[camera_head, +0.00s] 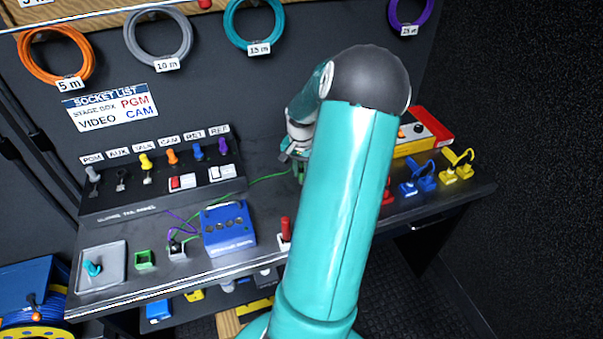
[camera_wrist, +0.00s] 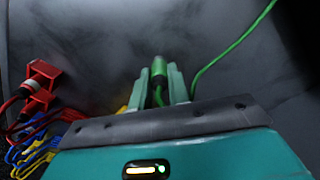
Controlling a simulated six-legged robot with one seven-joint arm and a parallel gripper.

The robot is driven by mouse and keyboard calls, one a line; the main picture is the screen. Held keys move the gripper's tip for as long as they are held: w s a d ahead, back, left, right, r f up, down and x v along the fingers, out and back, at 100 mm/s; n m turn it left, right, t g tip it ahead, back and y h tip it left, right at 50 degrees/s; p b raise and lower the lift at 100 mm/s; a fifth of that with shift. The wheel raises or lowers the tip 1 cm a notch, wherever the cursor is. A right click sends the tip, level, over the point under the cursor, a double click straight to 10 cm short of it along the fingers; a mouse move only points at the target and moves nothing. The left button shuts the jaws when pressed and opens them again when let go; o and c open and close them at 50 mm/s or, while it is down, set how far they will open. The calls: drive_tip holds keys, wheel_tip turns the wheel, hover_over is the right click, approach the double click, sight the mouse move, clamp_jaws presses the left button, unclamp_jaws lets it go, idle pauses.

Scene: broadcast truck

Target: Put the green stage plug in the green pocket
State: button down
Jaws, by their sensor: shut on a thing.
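The green stage plug (camera_wrist: 158,70) is between the two fingers of my gripper (camera_wrist: 158,82) in the wrist view, with its green cable (camera_wrist: 232,48) trailing up to the right. In the head view my gripper (camera_head: 297,158) is over the back middle of the desk, partly hidden by my arm. The plug there shows only as a little green under it, and I cannot tell whether it touches the desk. The green pocket (camera_head: 145,259) is an open square holder at the desk's front left, well apart from my gripper.
A sloped labelled panel (camera_head: 160,180) rises behind. Red, blue and yellow connectors (camera_head: 424,180) lie at the right.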

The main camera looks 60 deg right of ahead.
drive_tip(key=s+a+r, duration=0.6)
drive_tip(key=a+r, duration=0.5)
drive_tip(key=a, duration=0.1)
drive_tip(key=shift+s+a+r, duration=0.2)
drive_tip(key=shift+a+r, duration=0.05)
drive_tip(key=shift+r, duration=0.1)
